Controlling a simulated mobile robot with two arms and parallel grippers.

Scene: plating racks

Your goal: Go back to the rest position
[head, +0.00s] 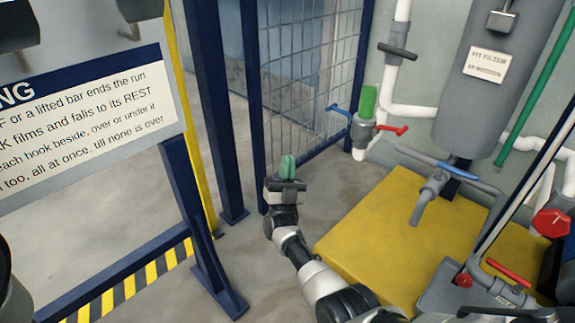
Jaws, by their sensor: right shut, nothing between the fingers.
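My right gripper (288,168) shows in the middle of the head view, with green fingertips pointing up. Its fingers are together and nothing shows between them. It is held up in front of the blue mesh gate, apart from the pipes and the yellow block. My right arm runs from it down to the bottom edge. My left gripper is not in view.
A blue-framed mesh gate (312,70) stands behind. A yellow block (385,225) lies right, below a grey filter tank (487,85) and valves with red handles (393,129). A sign (85,125) on blue posts stands left. Grey floor shows between.

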